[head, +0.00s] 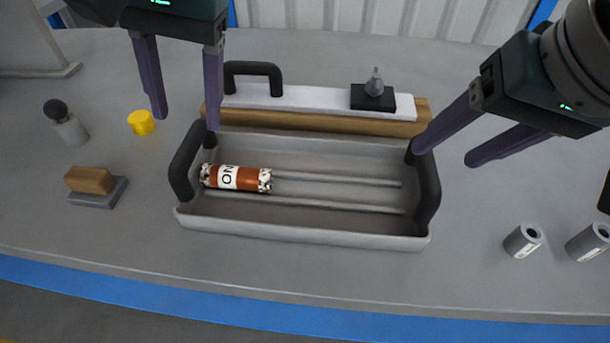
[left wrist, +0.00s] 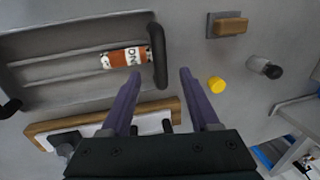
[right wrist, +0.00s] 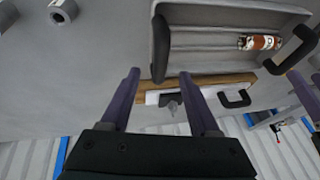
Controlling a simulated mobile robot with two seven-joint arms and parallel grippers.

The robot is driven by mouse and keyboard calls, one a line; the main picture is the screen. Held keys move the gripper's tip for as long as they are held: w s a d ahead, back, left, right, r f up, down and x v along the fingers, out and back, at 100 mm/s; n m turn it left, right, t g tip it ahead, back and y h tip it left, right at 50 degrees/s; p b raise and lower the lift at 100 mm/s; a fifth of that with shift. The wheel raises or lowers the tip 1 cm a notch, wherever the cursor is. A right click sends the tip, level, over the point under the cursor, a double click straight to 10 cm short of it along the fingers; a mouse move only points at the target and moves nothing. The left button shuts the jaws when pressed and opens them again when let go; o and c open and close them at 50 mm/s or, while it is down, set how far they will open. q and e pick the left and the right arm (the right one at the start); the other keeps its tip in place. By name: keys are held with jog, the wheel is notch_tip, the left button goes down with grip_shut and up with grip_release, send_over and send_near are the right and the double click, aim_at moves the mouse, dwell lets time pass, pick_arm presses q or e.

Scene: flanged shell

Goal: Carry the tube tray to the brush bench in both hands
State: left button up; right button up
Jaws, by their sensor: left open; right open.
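The tube tray (head: 300,232) is a grey open tray with a black handle at each end, resting on the grey bench. An orange-brown tube (head: 236,178) with a white label lies at the left inside it. My left gripper (head: 187,122) is open and empty, above and behind the left handle (head: 187,160). In the left wrist view the left handle (left wrist: 158,55) lies just beyond its fingertips. My right gripper (head: 443,160) is open and empty, near the right handle (head: 428,190). In the right wrist view that handle (right wrist: 160,48) lies ahead of the fingers.
Behind the tray lies a wooden board with a white top (head: 310,103), a black handle (head: 253,68) and a dark block (head: 373,97). A brush-like block (head: 92,182), a yellow cap (head: 141,122) and a bottle (head: 68,125) stand left. Two grey cylinders (head: 523,240) (head: 588,242) stand right.

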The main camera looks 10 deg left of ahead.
aim_at(190, 138)
pick_arm(q)
jog(key=f, duration=0.3)
jog(key=a+f, duration=0.1)
jog(key=f, duration=0.2)
jog(key=shift+a+f, duration=0.15)
pick_arm(e)
jog(key=x, duration=0.6)
jog(key=shift+w+a+f, duration=0.1)
jog(key=shift+w+f, duration=0.05)
jog(key=shift+f, duration=0.05)
pick_arm(q)
jog(key=shift+c, duration=0.4)
pick_arm(e)
jog(key=shift+c, duration=0.3)
pick_arm(q)
grip_shut()
pick_arm(e)
grip_shut()
pick_arm(q)
jog(key=shift+w, duration=0.1)
pick_arm(e)
jog(key=shift+r, duration=0.1)
